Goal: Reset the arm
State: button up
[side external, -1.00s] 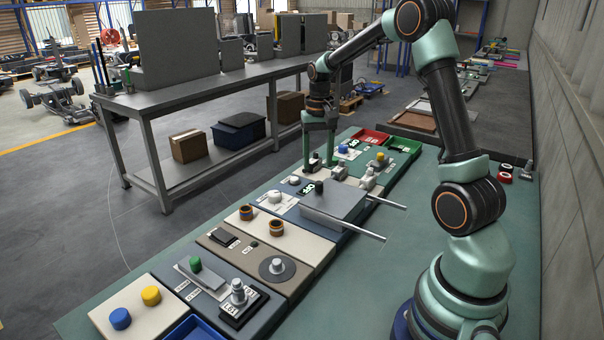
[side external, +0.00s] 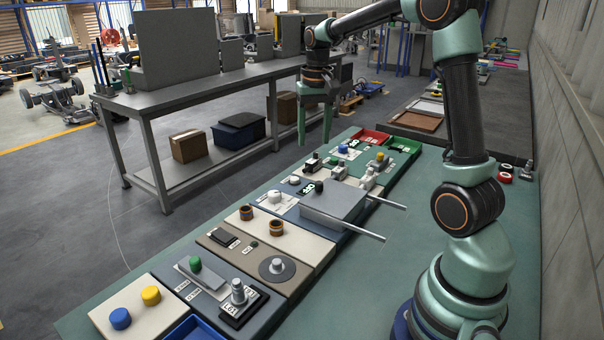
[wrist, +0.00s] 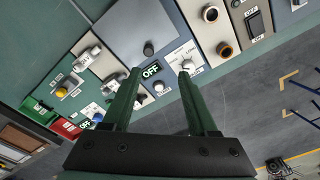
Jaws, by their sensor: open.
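My gripper (side external: 315,128) hangs above the row of panels in the side view, pointing down, with clear air beneath it. In the wrist view my gripper (wrist: 160,75) shows two green fingers spread apart with nothing between them. Below it lie panels with knobs and switches. They include an OFF label (wrist: 151,70), a white knob (side external: 275,196) on a light plate, and a grey box-like block (side external: 335,201) with two rods reaching right.
A red bin (side external: 374,137) and a green bin (side external: 404,144) stand at the row's far end. Nearer are a blue knob (side external: 120,319), a yellow knob (side external: 151,295) and a black-based lever (side external: 238,292). A grey workbench (side external: 190,86) stands to the left. The green tabletop (side external: 400,240) is bare right of the row.

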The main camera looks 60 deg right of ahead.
jog(key=s+a+r+n+t, duration=0.1)
jog(key=s+a+n, duration=0.3)
jog(key=a, duration=0.5)
jog(key=s+a+r+n+t, duration=0.1)
jog(key=s+a+n+t, duration=0.3)
jog(key=a, duration=0.5)
jog(key=s, duration=0.2)
jog(key=shift+s+a+r, duration=0.2)
jog(key=shift+s+a, duration=0.05)
jog(key=shift+s, duration=0.15)
